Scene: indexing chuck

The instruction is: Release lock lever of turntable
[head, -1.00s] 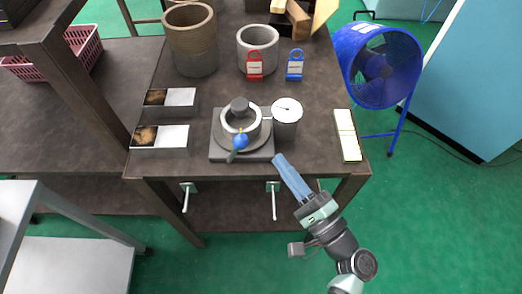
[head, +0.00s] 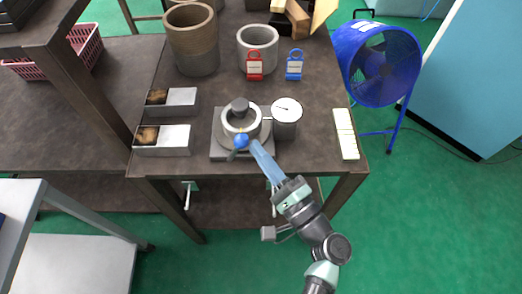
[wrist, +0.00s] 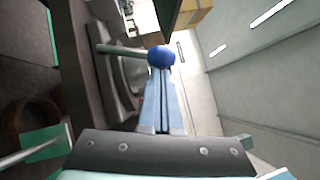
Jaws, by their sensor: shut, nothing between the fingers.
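The turntable (head: 223,146) sits on a grey square base near the front edge of the table, with a grey ring-shaped workpiece (head: 254,125) on it. Its lock lever has a blue ball knob (head: 241,141) at the front; the knob also shows in the wrist view (wrist: 161,57), on the end of a pale rod (wrist: 118,49). My gripper (head: 256,147) comes in from the front right with its long blue fingers shut and empty. The fingertips are close beside the knob; in the wrist view they end just below it. I cannot tell whether they touch it.
A blue fan (head: 377,65) is beyond the table.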

